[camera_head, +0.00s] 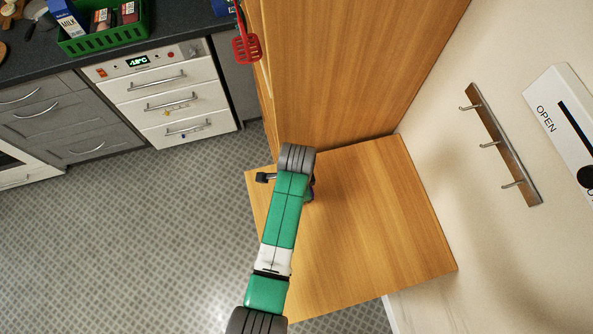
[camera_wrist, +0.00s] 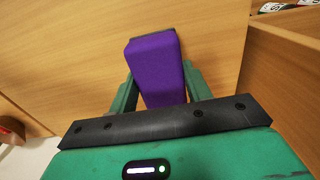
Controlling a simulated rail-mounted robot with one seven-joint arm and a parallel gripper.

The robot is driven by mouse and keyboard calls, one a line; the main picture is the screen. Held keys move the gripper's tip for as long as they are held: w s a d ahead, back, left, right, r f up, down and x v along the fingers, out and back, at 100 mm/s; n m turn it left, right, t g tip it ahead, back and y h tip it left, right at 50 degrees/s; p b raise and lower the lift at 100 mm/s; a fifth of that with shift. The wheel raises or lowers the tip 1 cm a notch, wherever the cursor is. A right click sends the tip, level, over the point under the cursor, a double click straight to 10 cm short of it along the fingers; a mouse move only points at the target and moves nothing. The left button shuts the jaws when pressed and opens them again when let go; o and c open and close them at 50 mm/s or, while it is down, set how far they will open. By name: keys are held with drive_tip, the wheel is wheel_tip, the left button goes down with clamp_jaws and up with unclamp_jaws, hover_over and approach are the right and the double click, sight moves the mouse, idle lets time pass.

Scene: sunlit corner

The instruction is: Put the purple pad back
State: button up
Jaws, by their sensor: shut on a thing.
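The purple pad (camera_wrist: 156,62) is in the wrist view, between the two green fingers of my gripper (camera_wrist: 158,75). My gripper is shut on it. The pad's far end lies close to a wooden surface, with a narrow dark strip along that end. I cannot tell whether it touches the wood. In the head view my arm reaches over a wooden surface beside a tall wooden cabinet (camera_head: 350,60). My own arm hides the fingers and pad there.
The wooden top (camera_head: 380,220) is otherwise bare. A hook rail (camera_head: 500,145) is on the right wall. A red slotted spatula (camera_head: 246,47) hangs by the cabinet. A white drawer unit (camera_head: 165,100) and a green crate (camera_head: 105,38) are at upper left.

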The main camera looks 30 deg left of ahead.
drive_tip(key=shift+s+f, duration=0.1)
drive_tip(key=shift+f, duration=0.7)
drive_tip(key=shift+f, duration=0.1)
drive_tip(key=o, duration=0.9)
drive_tip(key=shift+o, duration=0.2)
wheel_tip(320, 180, up, 12)
drive_tip(key=p, duration=0.1)
